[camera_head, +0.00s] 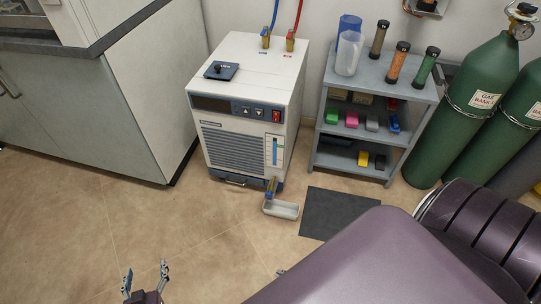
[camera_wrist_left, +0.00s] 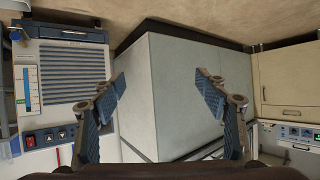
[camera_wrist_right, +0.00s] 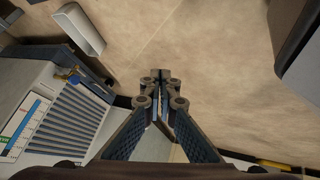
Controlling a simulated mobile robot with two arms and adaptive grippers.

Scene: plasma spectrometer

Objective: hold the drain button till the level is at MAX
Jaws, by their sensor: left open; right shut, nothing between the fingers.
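The white chiller (camera_head: 245,75) stands on the floor against the wall. Its front has a level gauge (camera_head: 274,152) with a blue column; the marks are too small to read. Above the gauge are a dark panel with small arrow buttons (camera_head: 246,111) and a red switch (camera_head: 276,115). No label reading drain is legible. A brass drain valve (camera_head: 271,186) with a blue handle sits low on the front, above a pale tray (camera_head: 281,209). My left gripper (camera_head: 146,271) is open and empty, in front of the chiller. My right gripper (camera_wrist_right: 160,76) is shut and empty, apart from the chiller.
A grey shelf cart (camera_head: 372,80) with bottles and coloured blocks stands right of the chiller. Green gas cylinders (camera_head: 484,95) stand further right. A grey cabinet (camera_head: 150,95) is at left.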

